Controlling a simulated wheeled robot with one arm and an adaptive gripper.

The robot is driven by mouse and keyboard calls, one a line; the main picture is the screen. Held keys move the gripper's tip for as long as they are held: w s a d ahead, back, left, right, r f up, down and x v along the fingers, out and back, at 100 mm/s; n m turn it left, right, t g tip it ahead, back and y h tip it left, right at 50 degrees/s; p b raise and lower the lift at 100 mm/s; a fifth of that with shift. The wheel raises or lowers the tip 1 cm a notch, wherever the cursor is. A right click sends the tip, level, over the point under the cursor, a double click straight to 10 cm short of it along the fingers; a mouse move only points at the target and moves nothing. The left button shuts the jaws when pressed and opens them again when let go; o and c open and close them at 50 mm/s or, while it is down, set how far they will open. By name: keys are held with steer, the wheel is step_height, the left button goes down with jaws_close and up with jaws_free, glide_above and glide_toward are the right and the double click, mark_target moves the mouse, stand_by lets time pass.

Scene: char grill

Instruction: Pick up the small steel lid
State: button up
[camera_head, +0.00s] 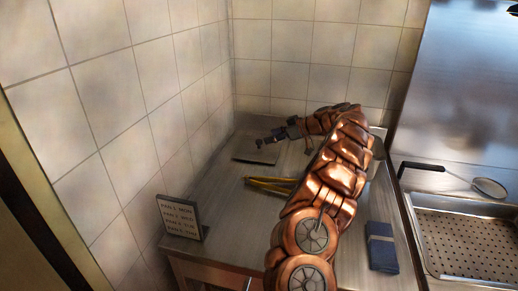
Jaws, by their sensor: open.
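A small flat steel piece (246,158), which looks like the steel lid, lies on the steel counter near the back left corner. My gripper (263,143) is over its far right part, with its jaws open and nothing seen between them. I cannot tell whether the fingers touch the steel piece. My copper-coloured arm reaches across the counter from the front and hides part of its right side.
Yellow tongs (268,185) lie mid-counter, partly behind my arm. A small sign (181,218) stands at the left edge. A folded blue cloth (382,250) lies front right. A black-handled skimmer (488,187) and perforated tray (470,245) are at right. Tiled walls close the back and left.

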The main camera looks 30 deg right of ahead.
mark_target(260, 141)
steer(key=shift+w+a+f, duration=0.15)
steer(key=shift+w+a, duration=0.1)
steer(key=shift+a, duration=0.15)
steer(key=p+x, duration=0.2)
steer(key=x, duration=0.2)
steer(key=shift+a+f, duration=0.25)
jaws_close()
